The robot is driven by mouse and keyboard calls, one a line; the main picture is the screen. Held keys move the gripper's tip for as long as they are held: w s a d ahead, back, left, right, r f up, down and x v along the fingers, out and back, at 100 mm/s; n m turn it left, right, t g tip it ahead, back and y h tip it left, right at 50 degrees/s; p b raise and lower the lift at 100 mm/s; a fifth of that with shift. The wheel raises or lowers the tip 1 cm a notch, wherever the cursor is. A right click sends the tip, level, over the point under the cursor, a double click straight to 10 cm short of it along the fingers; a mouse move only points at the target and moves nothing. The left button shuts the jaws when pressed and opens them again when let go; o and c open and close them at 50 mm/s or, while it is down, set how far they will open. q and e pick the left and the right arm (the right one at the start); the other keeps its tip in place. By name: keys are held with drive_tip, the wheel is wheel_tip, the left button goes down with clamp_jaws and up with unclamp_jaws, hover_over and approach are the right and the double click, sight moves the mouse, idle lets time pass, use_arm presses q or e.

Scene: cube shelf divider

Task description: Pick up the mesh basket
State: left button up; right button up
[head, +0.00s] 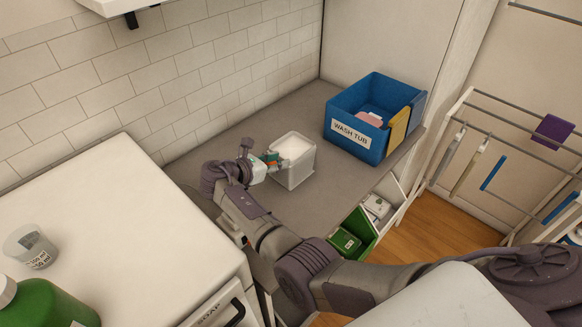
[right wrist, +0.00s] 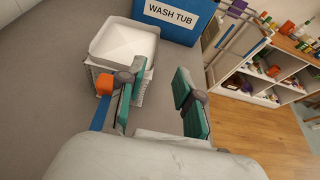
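The white mesh basket (head: 293,161) stands upright on the grey counter, left of the blue wash tub. In the right wrist view the basket (right wrist: 124,43) is at upper left, with its perforated side wall towards me. My right gripper (head: 262,165) is at the basket's near left side in the head view. In the right wrist view the gripper (right wrist: 157,105) is open, with nothing between its teal-padded fingers. One finger overlaps the basket wall; I cannot tell whether it touches. The other finger is clear of the basket. My left gripper is not in view.
The blue wash tub (head: 355,137) holds a pink item and a yellow one. An orange piece (right wrist: 104,84) with a blue strip shows beside the basket. A green bin (head: 352,238) is below the counter edge. A drying rack (head: 480,165) stands right.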

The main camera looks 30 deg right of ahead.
drive_tip(key=b, duration=0.4)
approach(305, 154)
drive_tip(key=x, duration=0.4)
drive_tip(key=b+x, duration=0.4)
drive_tip(key=x, duration=0.1)
drive_tip(key=shift+f, duration=0.5)
drive_tip(key=shift+w+d+b, duration=0.2)
drive_tip(key=shift+d+b, duration=0.15)
drive_tip(key=shift+b, duration=0.1)
drive_tip(key=shift+r, duration=0.1)
drive_tip(key=shift+c, duration=0.3)
clamp_jaws()
